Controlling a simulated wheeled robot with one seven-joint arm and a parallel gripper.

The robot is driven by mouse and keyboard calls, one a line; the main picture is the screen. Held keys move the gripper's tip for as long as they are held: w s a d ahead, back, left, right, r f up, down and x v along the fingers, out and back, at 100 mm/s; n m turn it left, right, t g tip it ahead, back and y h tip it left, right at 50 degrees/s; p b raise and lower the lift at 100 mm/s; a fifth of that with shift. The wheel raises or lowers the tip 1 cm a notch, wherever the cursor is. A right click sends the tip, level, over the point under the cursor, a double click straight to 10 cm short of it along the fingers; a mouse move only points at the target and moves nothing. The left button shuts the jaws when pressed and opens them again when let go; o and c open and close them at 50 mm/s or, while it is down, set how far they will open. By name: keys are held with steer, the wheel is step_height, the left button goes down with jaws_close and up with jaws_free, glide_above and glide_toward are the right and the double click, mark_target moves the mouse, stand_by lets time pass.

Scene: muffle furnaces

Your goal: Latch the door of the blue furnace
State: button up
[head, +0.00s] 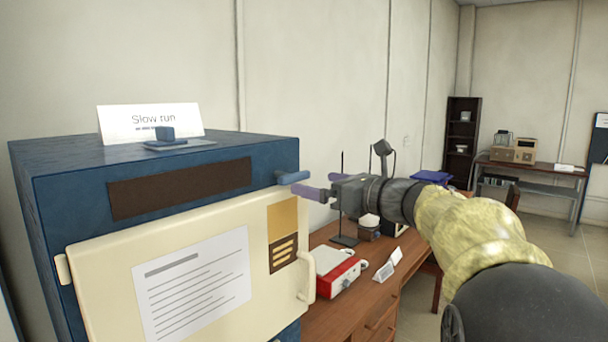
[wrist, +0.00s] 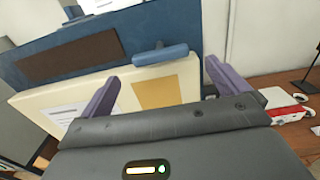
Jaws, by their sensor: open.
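The blue furnace (head: 45,215) fills the left of the head view, with its cream door (head: 110,260) against its front. A pale handle (head: 307,275) stands on the door's right side. A blue latch lever (head: 293,177) sticks out at the furnace's top right front, above the door; it also shows in the wrist view (wrist: 160,54). My gripper (head: 318,192) is open and empty, just right of the lever. In the wrist view its two purple fingers (wrist: 155,84) stand apart, with the lever beyond and between them. I cannot tell whether either finger touches it.
A "Slow run" card (head: 150,121) and a small blue block (head: 165,133) are on the furnace top. A wooden desk (head: 335,312) to the right holds a red and white device (head: 338,272) and folded cards (head: 387,266). Shelves and a bench stand farther back.

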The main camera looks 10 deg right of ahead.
mark_target(298, 179)
steer(key=p+x, duration=0.1)
steer(key=x, duration=0.4)
steer(key=shift+w+a, duration=0.1)
steer(key=shift+w, duration=0.1)
steer(key=c, duration=0.9)
